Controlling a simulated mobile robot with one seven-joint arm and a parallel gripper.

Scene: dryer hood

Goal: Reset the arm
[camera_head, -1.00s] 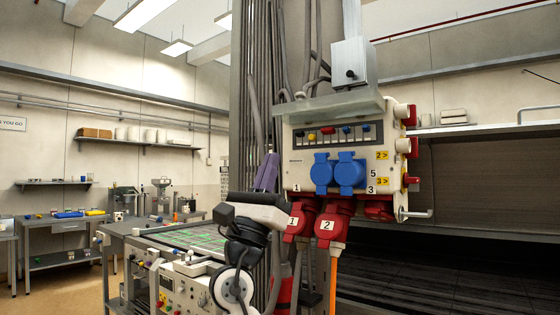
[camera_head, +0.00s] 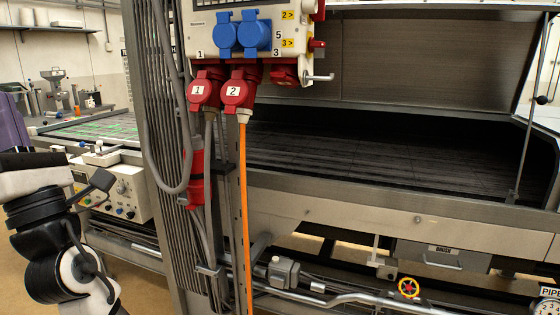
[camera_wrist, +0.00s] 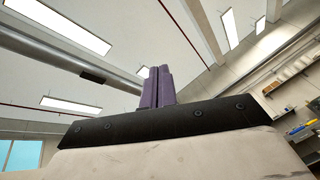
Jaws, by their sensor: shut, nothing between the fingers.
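My gripper (camera_wrist: 158,78) has purple fingers that point up toward the ceiling in the wrist view. They are pressed together with nothing between them. In the head view, a purple finger part (camera_head: 12,126) shows at the left edge, and the tips are cut off there. My black and white arm is bent upright at the lower left of that view. It appears in front of the room, left of the dryer hood's column, and I see no contact.
A socket box with blue sockets (camera_head: 242,34) and red plugs (camera_head: 238,92) hangs on the column. An orange cable (camera_head: 246,210) runs down from it. The dryer hood's dark bed (camera_head: 380,150) fills the right. A control panel (camera_head: 120,190) stands behind my arm.

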